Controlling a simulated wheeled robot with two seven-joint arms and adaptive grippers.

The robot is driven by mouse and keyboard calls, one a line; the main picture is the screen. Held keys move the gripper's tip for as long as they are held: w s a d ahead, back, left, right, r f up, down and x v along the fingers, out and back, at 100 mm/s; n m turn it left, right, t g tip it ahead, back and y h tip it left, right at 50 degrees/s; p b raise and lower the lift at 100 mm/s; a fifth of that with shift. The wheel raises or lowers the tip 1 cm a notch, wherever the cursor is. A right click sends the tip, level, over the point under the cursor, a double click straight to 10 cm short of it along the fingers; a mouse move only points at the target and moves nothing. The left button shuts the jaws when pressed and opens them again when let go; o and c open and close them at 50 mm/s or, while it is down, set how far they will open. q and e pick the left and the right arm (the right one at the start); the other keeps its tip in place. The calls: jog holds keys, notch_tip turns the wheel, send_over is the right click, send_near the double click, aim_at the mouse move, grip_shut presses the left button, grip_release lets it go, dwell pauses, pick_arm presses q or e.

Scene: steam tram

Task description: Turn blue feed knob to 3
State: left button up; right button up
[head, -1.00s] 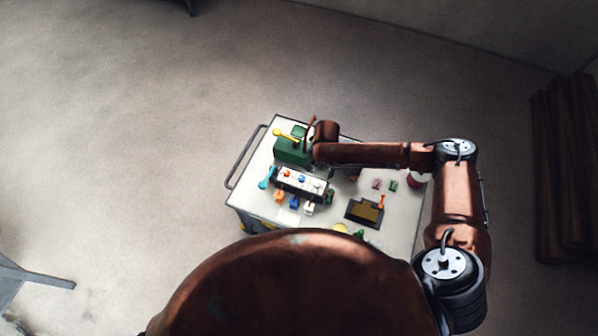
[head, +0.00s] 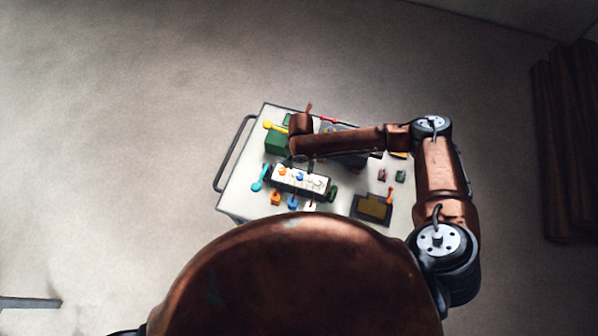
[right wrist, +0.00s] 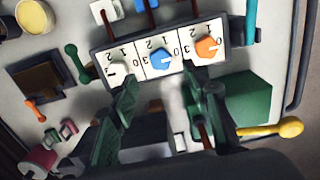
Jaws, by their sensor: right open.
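The knob panel (head: 272,183) is a light strip on the cart with an orange, a blue and a white knob. The blue feed knob (head: 299,175) is the middle one. In the right wrist view the blue knob (right wrist: 159,60) sits on a white numbered dial, upside down there; its exact setting is too small to tell. My right gripper (head: 300,161) is at the panel's back edge in the head view, mostly hidden by its wrist. In the right wrist view its open, empty fingers (right wrist: 161,80) are either side of and short of the blue knob, not touching it.
The orange knob (right wrist: 207,47) and white knob (right wrist: 117,71) are close beside the blue one. A green box with a yellow lever (head: 274,126), a teal lever (head: 259,180) and a dark tray (head: 372,207) surround the panel. Coloured levers line the panel's front.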

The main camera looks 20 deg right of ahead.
aim_at(300, 176)
notch_tip(300, 176, down, 7)
jog(key=shift+a+r+b, duration=0.1)
jog(key=shift+a+b, duration=0.05)
jog(key=shift+b, duration=0.35)
jog(key=c, duration=1.2)
